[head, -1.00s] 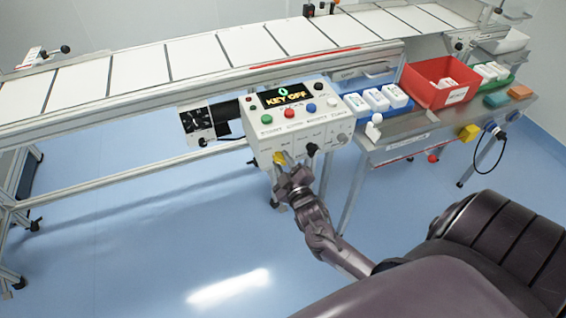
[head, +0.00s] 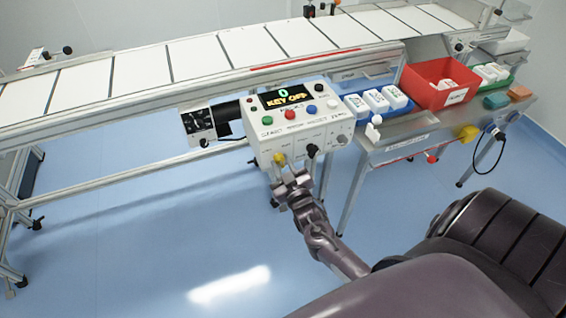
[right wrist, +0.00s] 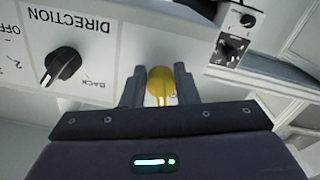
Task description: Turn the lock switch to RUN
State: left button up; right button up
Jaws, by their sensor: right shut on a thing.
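The control box (head: 300,130) hangs on the front of the long frame. Its display (head: 285,96) reads "0" and "KEY OFF". A yellow knob, apparently the lock switch (head: 279,159), is low on the box's front face. My right gripper (head: 284,174) is at this knob. In the right wrist view the yellow knob (right wrist: 161,82) sits between the two fingers of the right gripper (right wrist: 160,88), which is shut on it. The switch's own markings cannot be read. My left gripper is not in view.
A black DIRECTION knob (right wrist: 62,65) is beside the yellow one. Coloured buttons (head: 290,114) are on the box top. A red bin (head: 438,88) and a blue tray (head: 357,104) stand to the right. Below the box is open floor.

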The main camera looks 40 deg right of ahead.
jog(key=m, duration=0.2)
jog(key=m+p, duration=0.1)
jog(key=m, duration=0.3)
jog(key=shift+w+a+m, duration=0.1)
jog(key=shift+a+m, duration=0.2)
jog(key=m, duration=0.3)
jog(key=m+p, duration=0.1)
jog(key=m, duration=0.2)
jog(key=shift+a+r+p, duration=0.15)
jog(key=shift+a+p, duration=0.05)
jog(key=shift+p, duration=0.1)
jog(key=o, duration=1)
jog(key=v, duration=0.7)
jog(key=shift+s+a, duration=0.1)
jog(key=shift+s, duration=0.25)
